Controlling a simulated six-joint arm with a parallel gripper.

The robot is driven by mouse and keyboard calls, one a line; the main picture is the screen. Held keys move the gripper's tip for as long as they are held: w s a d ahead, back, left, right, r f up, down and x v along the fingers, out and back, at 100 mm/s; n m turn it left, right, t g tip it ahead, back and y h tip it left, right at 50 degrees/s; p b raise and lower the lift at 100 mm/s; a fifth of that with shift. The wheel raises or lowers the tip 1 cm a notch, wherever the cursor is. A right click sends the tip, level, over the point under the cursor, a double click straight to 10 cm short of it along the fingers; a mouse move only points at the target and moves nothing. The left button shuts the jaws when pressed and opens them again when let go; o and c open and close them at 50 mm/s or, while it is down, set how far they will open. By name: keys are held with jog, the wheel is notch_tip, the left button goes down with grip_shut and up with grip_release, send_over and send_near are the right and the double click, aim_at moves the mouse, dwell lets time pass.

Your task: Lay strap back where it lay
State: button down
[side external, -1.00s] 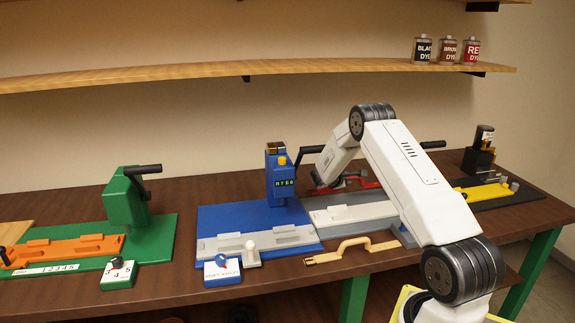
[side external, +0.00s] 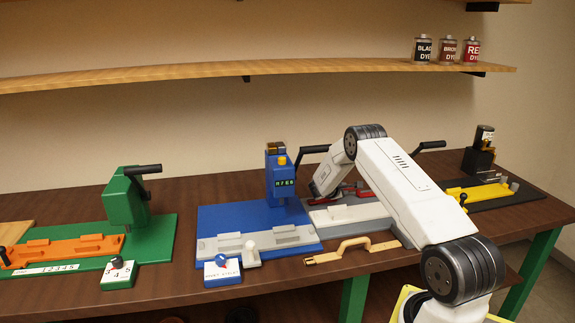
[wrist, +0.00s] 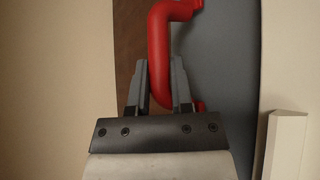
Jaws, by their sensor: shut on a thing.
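The tan strap (side external: 350,250), with a raised, curved middle, lies on the bench near its front edge in the side external view. It is apart from my gripper. In the wrist view, my gripper (wrist: 158,85) is shut on a curved red handle (wrist: 160,50), which passes between the two dark fingers. Red parts (side external: 366,195) also show beside my arm in the side external view, at the back of the grey fixture with a pale bed (side external: 345,213). My arm hides part of this fixture, and the fingertips are unclear there.
A blue station (side external: 235,220) with a lever press stands left of the grey fixture, and a green station (side external: 150,235) stands farther left. A black base with a yellow part (side external: 485,193) is at right. Dye bottles (side external: 447,50) stand on the shelf above.

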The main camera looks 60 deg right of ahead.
jog(key=shift+f, duration=0.1)
jog(key=c, duration=0.5)
grip_release()
jog(key=v, duration=1)
jog(key=shift+w+a+r, duration=0.1)
jog(key=shift+a+r, duration=0.35)
jog(key=shift+a, duration=0.45)
